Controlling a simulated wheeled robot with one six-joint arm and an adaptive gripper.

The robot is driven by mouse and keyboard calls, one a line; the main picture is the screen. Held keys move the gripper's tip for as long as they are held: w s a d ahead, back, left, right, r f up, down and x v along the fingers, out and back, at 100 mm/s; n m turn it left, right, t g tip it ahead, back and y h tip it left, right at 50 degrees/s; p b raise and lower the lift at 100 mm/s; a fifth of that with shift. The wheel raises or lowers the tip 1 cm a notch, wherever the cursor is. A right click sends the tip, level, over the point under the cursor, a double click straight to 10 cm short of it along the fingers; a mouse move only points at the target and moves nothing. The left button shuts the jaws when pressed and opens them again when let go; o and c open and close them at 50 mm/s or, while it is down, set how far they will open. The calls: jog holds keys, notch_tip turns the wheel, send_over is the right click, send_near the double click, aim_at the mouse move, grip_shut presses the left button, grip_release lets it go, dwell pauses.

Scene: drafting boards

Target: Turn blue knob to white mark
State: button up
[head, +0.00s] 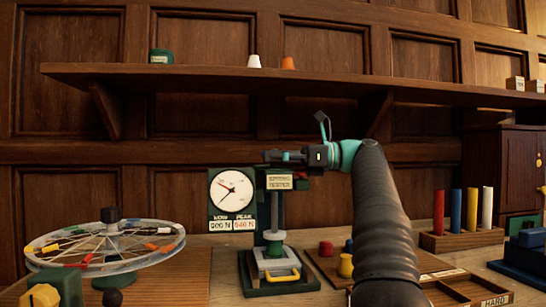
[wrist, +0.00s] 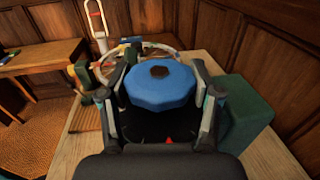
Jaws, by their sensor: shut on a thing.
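The blue knob (wrist: 160,95) is a faceted disc with a dark brown centre, facing the camera in the wrist view. My gripper (wrist: 163,62) has one finger on each side of the knob and is shut on it. In the head view my gripper (head: 273,157) reaches in from the right at the top of the green spring tester (head: 247,205). The knob cannot be made out there. A small red mark (wrist: 168,141) shows on the dark area below the knob. I cannot make out a white mark.
A green block (wrist: 245,112) stands close to the right finger. The tester carries a round white dial (head: 232,189) and a yellow handle (head: 283,276). A spoked wheel (head: 108,245) stands left of it, coloured pegs (head: 472,212) right. A shelf (head: 300,80) runs above my arm.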

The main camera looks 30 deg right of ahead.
jog(key=shift+g, duration=0.3)
jog(key=o, duration=1.1)
jog(key=shift+a, duration=0.1)
jog(key=shift+o, duration=0.2)
jog(key=shift+t, duration=0.4)
